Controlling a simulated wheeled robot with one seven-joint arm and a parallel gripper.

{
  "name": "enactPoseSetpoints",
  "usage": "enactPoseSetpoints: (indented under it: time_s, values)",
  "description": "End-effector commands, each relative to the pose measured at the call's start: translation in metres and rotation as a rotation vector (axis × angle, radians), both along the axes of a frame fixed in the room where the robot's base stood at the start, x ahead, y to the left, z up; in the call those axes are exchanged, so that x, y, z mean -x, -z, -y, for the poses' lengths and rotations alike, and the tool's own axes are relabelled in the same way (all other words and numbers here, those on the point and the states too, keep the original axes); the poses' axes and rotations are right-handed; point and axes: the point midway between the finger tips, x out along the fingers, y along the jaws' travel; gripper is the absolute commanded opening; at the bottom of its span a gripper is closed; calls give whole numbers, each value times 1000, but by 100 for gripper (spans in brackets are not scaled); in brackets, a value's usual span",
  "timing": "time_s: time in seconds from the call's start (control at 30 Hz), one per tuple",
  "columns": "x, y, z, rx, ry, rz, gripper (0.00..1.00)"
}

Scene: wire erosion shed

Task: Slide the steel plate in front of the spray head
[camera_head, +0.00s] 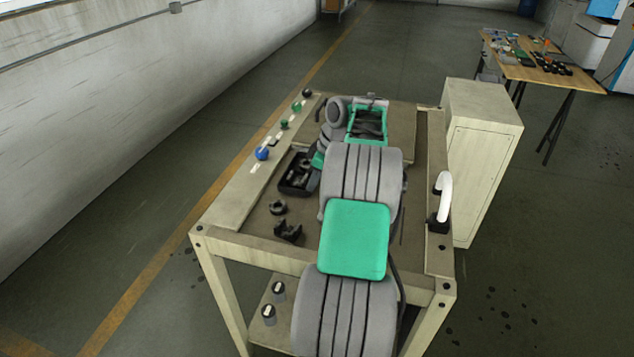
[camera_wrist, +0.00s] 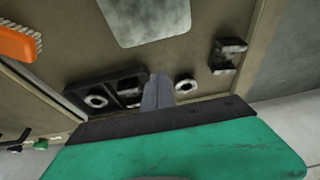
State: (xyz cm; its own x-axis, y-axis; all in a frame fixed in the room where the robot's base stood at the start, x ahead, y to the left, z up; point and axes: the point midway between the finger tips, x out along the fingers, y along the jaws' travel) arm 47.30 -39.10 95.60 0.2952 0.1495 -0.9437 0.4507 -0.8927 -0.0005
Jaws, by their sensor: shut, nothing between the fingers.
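The steel plate (camera_wrist: 147,20) is a flat, light grey sheet lying on the bench top at the top of the wrist view, its far part cut off by the frame. In the head view my arm hides it. My gripper (camera_wrist: 157,88) is shut and empty, its fingers pointing towards the plate with a gap between them in the picture. I cannot make out a spray head for sure. A white curved piece on a black base (camera_head: 444,197) stands on the bench's right rim in the head view.
A black tray (camera_wrist: 75,90) with rings lies beside the fingers. A loose ring (camera_wrist: 186,86) and a dark notched block (camera_wrist: 228,56) lie to their right. An orange brush (camera_wrist: 18,44) is at the left. The bench has a raised rim (camera_head: 228,196) with knobs.

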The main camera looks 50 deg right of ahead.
Motion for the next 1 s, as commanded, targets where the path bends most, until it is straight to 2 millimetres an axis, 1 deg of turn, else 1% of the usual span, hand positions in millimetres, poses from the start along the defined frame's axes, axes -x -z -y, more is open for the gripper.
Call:
enactPoseSetpoints:
  time_s: [0.03,0.27,0.3,0.4,0.5,0.63,1.0]
  values:
    - [-3,13,-3,-2,-1,-2,0]
    - [-18,58,-10,-2,1,-2,0]
    - [-11,55,-5,3,5,0,0]
    - [5,55,3,0,7,-1,0]
    - [14,56,7,1,4,-1,0]
    - [18,57,9,0,3,-1,0]
    - [19,58,6,1,-9,0,0]
